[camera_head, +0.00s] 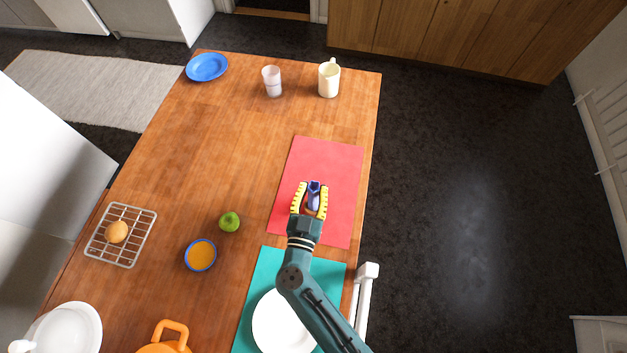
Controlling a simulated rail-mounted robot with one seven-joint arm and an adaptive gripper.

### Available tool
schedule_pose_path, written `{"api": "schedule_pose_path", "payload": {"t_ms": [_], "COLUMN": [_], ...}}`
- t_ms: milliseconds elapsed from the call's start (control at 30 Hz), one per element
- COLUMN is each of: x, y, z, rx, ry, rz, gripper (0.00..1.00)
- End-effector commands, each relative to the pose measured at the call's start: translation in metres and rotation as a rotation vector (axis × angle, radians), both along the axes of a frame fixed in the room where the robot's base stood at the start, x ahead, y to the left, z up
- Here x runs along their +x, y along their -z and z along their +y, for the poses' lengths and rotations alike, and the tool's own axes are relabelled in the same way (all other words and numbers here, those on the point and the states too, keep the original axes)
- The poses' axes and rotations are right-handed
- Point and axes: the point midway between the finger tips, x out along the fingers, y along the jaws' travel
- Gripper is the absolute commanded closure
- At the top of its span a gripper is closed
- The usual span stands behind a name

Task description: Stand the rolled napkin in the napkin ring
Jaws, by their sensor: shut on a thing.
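My gripper (310,200), with yellow finger pads, is over the red placemat (335,165). It is shut on a small dark blue piece, which looks like the rolled napkin (314,188). The napkin's upper end shows between and just beyond the fingertips. A small brownish patch shows low between the fingers; I cannot tell whether it is the napkin ring. No napkin ring can be made out clearly elsewhere, and the fingers hide the napkin's lower end. I cannot tell whether the napkin touches the mat.
A cream jug (329,78), a pale cup (272,82) and a blue plate (207,67) stand at the far end. A green lime (229,222), an orange-filled bowl (201,255) and a wire rack (121,235) are left. A white plate (280,325) lies on a teal mat (268,267).

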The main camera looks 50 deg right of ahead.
Motion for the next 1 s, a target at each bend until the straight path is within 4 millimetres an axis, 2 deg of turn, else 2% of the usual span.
{"api": "schedule_pose_path", "payload": {"t_ms": [500,1000], "x": [0.0,0.0], "y": [0.014,0.015], "z": [0.0,0.0], "rx": [-0.001,0.0], "ry": [0.0,0.0], "rz": [0.0,0.0], "gripper": [1.0,1.0]}}
